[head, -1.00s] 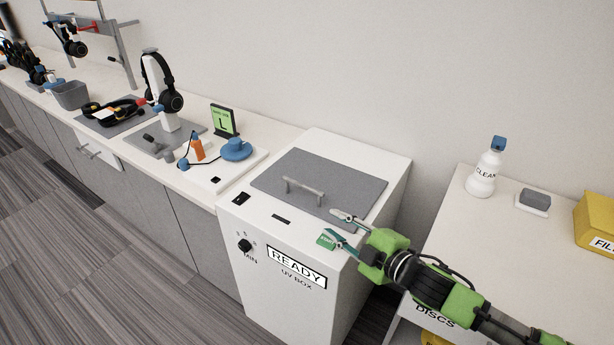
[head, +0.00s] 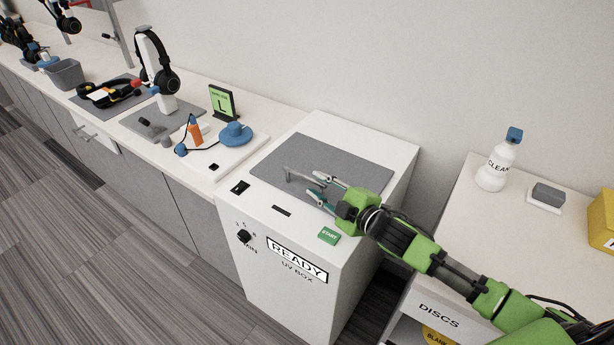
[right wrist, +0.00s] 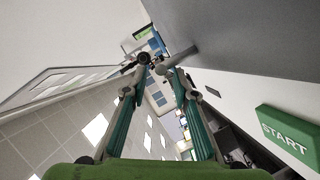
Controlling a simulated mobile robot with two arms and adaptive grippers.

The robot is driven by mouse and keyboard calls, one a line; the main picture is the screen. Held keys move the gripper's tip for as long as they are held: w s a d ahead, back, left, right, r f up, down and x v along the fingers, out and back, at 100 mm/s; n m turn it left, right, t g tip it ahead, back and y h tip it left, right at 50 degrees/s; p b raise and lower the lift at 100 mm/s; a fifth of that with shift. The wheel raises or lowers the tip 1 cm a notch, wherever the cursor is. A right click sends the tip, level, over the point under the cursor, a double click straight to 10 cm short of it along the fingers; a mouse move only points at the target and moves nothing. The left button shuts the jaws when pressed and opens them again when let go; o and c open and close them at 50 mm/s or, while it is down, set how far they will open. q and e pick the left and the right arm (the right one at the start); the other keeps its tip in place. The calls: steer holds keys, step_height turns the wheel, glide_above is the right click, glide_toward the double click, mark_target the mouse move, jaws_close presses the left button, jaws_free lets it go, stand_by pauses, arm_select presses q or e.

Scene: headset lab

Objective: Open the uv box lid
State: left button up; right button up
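The uv box (head: 290,245) is a white cabinet with a "READY" label on its front. Its grey lid (head: 345,165) lies flat and closed on top, with a grey bar handle (head: 298,177) on it. My right gripper (head: 313,185) reaches over the lid from the right, its teal fingers apart at the handle's right end. The fingers partly hide that end; I cannot tell whether the bar lies between them. In the right wrist view the two fingertips (right wrist: 155,62) are apart, with the green START button (right wrist: 287,132) at right. My left gripper is not in view.
The START button (head: 329,236) sits on the box's front top edge. Left is a counter with a blue round object (head: 236,134), a green "L" sign (head: 222,103) and a headset on a stand (head: 158,75). Right is a table with a spray bottle (head: 497,165).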

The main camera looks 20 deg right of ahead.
mark_target(310, 180)
steer(key=x, duration=0.4)
steer(key=shift+r, duration=0.1)
steer(key=shift+w+a, duration=0.2)
steer(key=shift+w, duration=0.4)
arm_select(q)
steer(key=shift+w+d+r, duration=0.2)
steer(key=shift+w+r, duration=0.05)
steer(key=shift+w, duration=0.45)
arm_select(e)
steer(key=shift+w+a, duration=0.1)
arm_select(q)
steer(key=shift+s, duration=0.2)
arm_select(e)
jaws_close()
